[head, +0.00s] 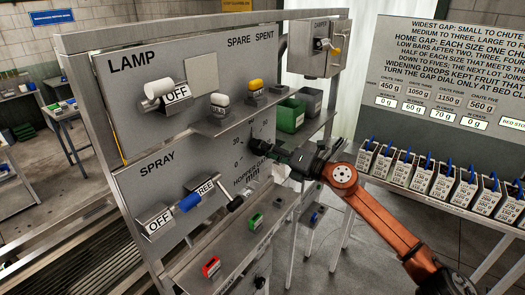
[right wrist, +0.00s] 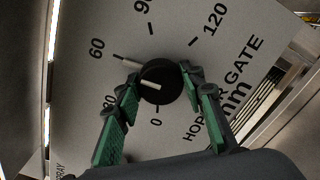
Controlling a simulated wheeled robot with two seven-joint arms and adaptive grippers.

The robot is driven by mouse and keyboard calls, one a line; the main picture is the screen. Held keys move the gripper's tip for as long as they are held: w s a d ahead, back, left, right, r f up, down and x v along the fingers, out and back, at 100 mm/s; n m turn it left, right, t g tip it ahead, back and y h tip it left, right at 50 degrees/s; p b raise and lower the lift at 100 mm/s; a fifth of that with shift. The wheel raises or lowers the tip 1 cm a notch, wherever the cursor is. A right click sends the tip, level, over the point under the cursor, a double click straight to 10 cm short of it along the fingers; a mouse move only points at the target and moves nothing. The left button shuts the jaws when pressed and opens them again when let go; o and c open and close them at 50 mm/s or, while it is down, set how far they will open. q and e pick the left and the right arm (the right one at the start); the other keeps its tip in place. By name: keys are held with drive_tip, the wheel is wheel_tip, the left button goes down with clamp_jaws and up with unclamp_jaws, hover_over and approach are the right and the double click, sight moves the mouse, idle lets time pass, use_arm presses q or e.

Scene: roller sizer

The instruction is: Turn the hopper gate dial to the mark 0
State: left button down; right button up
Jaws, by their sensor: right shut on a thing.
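The hopper gate dial (right wrist: 162,82) is a round black knob with a white bar on its face, mounted on a grey panel. My right gripper (right wrist: 159,80) is shut on the dial, one green-padded finger on each side. In the head view my right gripper (head: 262,142) hides most of the dial. My left gripper is not in view.
The panel (head: 140,178) also carries lamp and spray controls, with a shelf (head: 222,125) above the gripper and a lower shelf (head: 232,250) holding red and green pieces. A green bin (head: 290,116) stands behind the arm. Several boxes (head: 430,180) line a table at right.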

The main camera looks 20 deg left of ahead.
drive_tip(key=n+b, duration=0.2)
drive_tip(key=b, duration=0.1)
drive_tip(key=n+b, duration=0.2)
drive_tip(key=b, duration=0.1)
drive_tip(key=n+b, duration=0.2)
drive_tip(key=n, duration=0.1)
drive_tip(key=shift+f+b, duration=0.3)
drive_tip(key=shift+b, duration=0.1)
drive_tip(key=n+b, duration=0.2)
drive_tip(key=n, duration=0.1)
drive_tip(key=n+b, duration=0.3)
drive_tip(key=n, duration=0.2)
drive_tip(key=shift+r, duration=0.1)
drive_tip(key=n+b, duration=0.1)
drive_tip(key=n, duration=0.2)
drive_tip(key=shift+n+b, duration=0.3)
drive_tip(key=shift+r+n+b, duration=0.1)
drive_tip(key=shift+n+b, duration=0.25)
drive_tip(key=shift+n, duration=0.85)
drive_tip(key=o, duration=1.2)
drive_tip(key=shift+c, duration=0.2)
drive_tip(key=shift+s, duration=0.1)
